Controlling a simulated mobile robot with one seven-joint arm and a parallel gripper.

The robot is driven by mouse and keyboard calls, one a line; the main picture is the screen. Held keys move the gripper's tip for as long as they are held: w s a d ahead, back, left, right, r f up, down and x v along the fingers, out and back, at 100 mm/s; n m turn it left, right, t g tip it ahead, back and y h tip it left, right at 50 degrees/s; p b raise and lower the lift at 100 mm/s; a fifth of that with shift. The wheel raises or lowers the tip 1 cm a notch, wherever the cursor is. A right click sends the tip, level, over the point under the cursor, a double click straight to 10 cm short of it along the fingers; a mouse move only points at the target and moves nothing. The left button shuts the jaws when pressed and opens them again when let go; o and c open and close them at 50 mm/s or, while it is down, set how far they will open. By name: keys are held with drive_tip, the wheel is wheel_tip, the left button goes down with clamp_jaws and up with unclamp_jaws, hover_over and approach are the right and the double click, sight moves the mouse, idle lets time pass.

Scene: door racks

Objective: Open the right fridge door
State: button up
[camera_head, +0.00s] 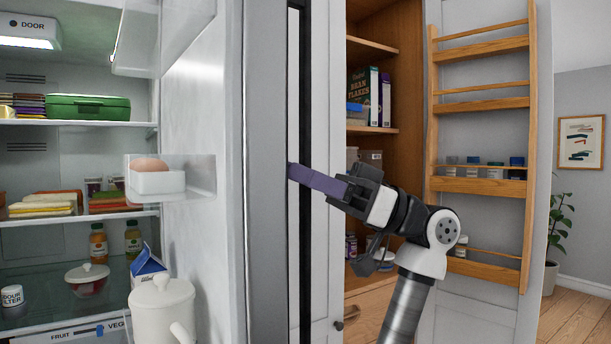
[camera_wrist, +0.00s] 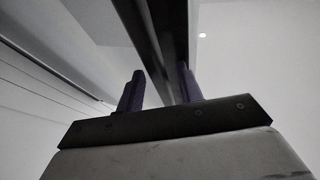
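The fridge door (camera_head: 262,170) stands swung out, its inner side with clear bins facing left and its edge toward the camera. A dark vertical handle (camera_head: 293,90) runs along its outer side, and the bar also shows in the wrist view (camera_wrist: 168,40). My gripper (camera_head: 292,172) reaches in from the right with its purple fingers at the handle. In the wrist view the two fingers (camera_wrist: 158,90) are apart, with the bar between them, nearer the right finger. A gap shows beside the left finger. Contact cannot be told.
The lit fridge interior (camera_head: 80,130) holds food on shelves. A white egg holder (camera_head: 155,182) and a white jug (camera_head: 162,310) are in door bins. Behind my arm, a wooden cupboard (camera_head: 400,80) stands open, its door carrying a wooden rack (camera_head: 482,185). Floor shows at far right.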

drive_tip(key=b+v, duration=0.3)
drive_tip(key=v, duration=1.1)
